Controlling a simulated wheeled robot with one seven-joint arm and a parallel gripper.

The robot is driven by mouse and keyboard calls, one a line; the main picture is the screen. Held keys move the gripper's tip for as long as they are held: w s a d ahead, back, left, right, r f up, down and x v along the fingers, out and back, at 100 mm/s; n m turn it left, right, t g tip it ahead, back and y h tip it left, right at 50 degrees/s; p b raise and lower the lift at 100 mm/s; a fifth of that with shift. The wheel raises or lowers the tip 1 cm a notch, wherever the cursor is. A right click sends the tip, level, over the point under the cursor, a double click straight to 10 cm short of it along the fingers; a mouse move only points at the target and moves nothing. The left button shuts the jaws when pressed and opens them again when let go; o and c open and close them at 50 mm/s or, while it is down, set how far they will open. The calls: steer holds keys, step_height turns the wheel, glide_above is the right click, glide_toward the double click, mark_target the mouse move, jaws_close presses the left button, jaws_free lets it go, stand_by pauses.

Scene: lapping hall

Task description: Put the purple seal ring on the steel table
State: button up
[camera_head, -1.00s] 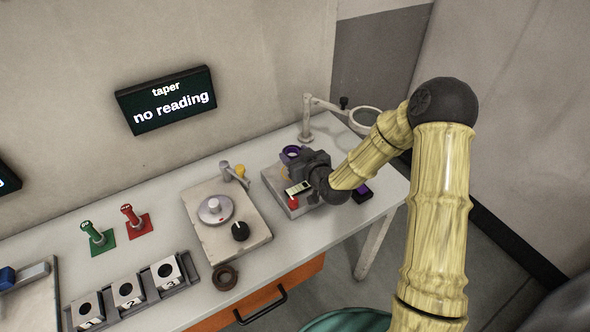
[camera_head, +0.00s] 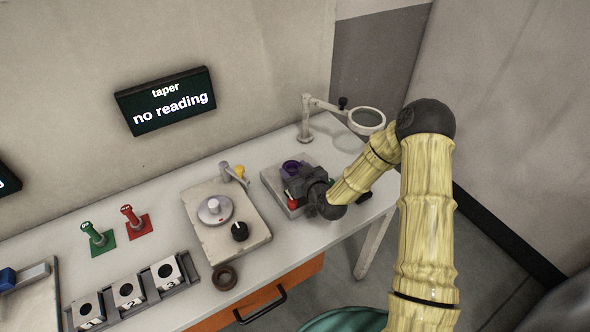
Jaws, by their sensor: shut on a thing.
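The purple seal ring (camera_head: 291,167) shows at the far side of my gripper (camera_head: 295,174), at the right part of the pale grey worktable (camera_head: 160,203). My gripper is shut on the ring and holds it over or at a square grey plate (camera_head: 272,179). The gripper body hides much of the plate and the ring's near side. I cannot tell whether the ring touches the plate, or whether the plate or the whole worktable is the steel table.
A red knob (camera_head: 292,200) is close beside my gripper. A magnifier (camera_head: 367,121) on a stand is behind it. Left are a machine with a round disc (camera_head: 215,209), a brown ring (camera_head: 224,278), numbered blocks (camera_head: 128,293) and green and red stands (camera_head: 132,217). A screen (camera_head: 168,99) reads "no reading".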

steer(key=shift+f, duration=0.15)
steer(key=o, duration=1.1)
steer(key=shift+r, duration=0.2)
steer(key=b+v, duration=0.1)
steer(key=v, duration=1.1)
steer(key=shift+b, duration=0.3)
steer(key=shift+d+f, duration=0.1)
